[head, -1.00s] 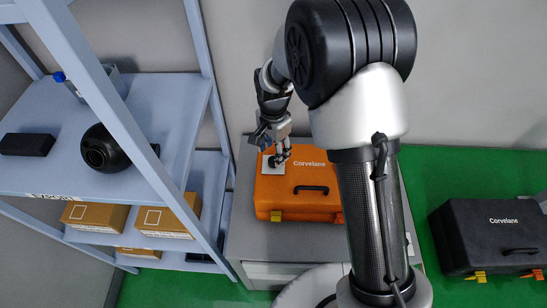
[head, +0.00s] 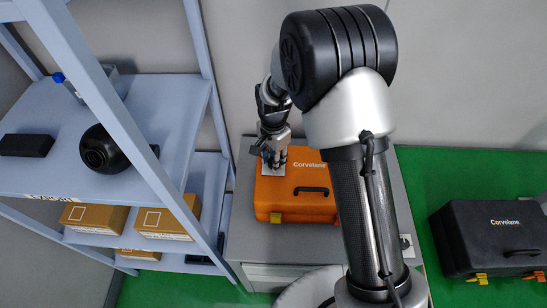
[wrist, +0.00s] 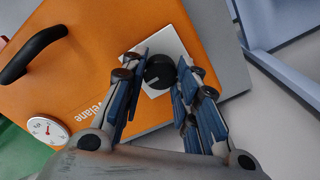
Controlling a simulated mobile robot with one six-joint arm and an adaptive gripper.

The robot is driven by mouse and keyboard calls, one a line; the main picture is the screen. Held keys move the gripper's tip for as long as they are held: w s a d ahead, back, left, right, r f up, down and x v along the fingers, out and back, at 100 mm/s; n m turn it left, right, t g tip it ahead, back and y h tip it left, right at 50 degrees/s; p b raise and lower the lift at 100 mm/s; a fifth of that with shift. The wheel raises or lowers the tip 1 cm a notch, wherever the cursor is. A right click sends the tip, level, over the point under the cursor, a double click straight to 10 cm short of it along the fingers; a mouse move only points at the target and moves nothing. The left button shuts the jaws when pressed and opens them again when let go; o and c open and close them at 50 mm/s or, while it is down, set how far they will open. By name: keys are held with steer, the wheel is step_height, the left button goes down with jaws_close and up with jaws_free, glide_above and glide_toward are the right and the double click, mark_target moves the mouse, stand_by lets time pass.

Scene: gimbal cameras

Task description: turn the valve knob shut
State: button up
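The valve knob (wrist: 159,72) is black and round, with a light line on its top. It sits on a white square plate (wrist: 165,48) on the orange case (wrist: 100,60). In the wrist view my gripper (wrist: 157,68) is open, one finger on each side of the knob. A gap shows on both sides, and I cannot tell the height of the fingertips over the plate. In the head view my gripper (head: 274,160) is over the plate and hides the knob. The orange case (head: 292,202) lies on a grey bench top.
A white round gauge (wrist: 47,130) with a red needle is on the case, near its black handle (wrist: 30,55). A blue-grey shelf (head: 170,110) with boxes stands left. A black case (head: 492,235) lies on the green floor at right.

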steer(key=c, duration=0.5)
steer(key=shift+n, duration=0.4)
steer(key=n, duration=0.2)
steer(key=shift+n, duration=0.4)
steer(key=n+b, duration=0.1)
steer(key=n, duration=0.3)
steer(key=shift+n, duration=0.3)
steer(key=n, duration=0.9)
steer(key=shift+n, duration=0.3)
